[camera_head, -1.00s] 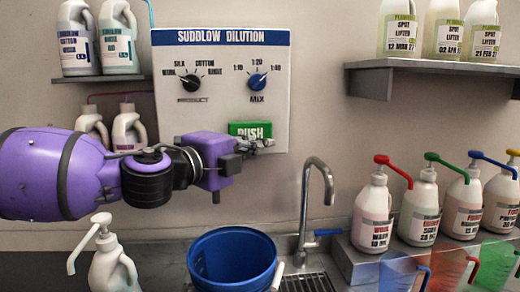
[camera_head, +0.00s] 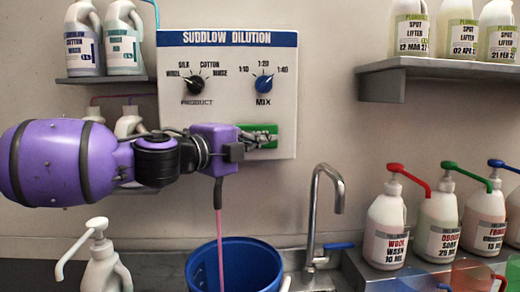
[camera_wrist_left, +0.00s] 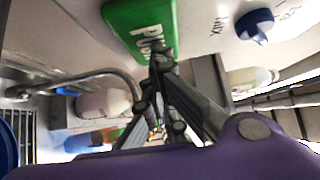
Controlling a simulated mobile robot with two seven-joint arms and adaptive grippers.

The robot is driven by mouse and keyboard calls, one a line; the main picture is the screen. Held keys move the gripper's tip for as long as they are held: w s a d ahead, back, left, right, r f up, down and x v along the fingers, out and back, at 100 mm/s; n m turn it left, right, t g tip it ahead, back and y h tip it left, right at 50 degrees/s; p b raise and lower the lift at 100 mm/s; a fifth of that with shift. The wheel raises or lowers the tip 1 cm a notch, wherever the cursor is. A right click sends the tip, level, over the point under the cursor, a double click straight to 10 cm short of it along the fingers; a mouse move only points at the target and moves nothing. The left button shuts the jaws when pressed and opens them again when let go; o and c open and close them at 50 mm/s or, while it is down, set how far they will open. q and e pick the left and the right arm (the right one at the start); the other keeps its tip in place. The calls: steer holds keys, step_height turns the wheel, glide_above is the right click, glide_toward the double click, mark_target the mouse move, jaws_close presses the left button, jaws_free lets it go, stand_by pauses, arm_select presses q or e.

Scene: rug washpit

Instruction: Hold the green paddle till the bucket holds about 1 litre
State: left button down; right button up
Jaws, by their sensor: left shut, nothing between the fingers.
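The green push paddle (camera_head: 258,128) is on the white SUDDLOW DILUTION panel (camera_head: 225,62). My left gripper (camera_head: 268,139) is shut and empty, its fingertips against the paddle's front. In the left wrist view the closed fingertips (camera_wrist_left: 160,52) meet the paddle (camera_wrist_left: 138,24) by its lettering. A pink stream (camera_head: 220,235) falls from below and behind my gripper into the blue bucket (camera_head: 262,262). The liquid level inside the bucket cannot be made out. My right gripper is not in view.
A steel tap (camera_head: 316,215) stands right of the bucket. A white pump bottle (camera_head: 105,270) stands at the left. Several pump bottles (camera_head: 386,228) line the right ledge. A black product knob (camera_head: 195,86) and a blue mix knob (camera_head: 264,85) sit above the paddle.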

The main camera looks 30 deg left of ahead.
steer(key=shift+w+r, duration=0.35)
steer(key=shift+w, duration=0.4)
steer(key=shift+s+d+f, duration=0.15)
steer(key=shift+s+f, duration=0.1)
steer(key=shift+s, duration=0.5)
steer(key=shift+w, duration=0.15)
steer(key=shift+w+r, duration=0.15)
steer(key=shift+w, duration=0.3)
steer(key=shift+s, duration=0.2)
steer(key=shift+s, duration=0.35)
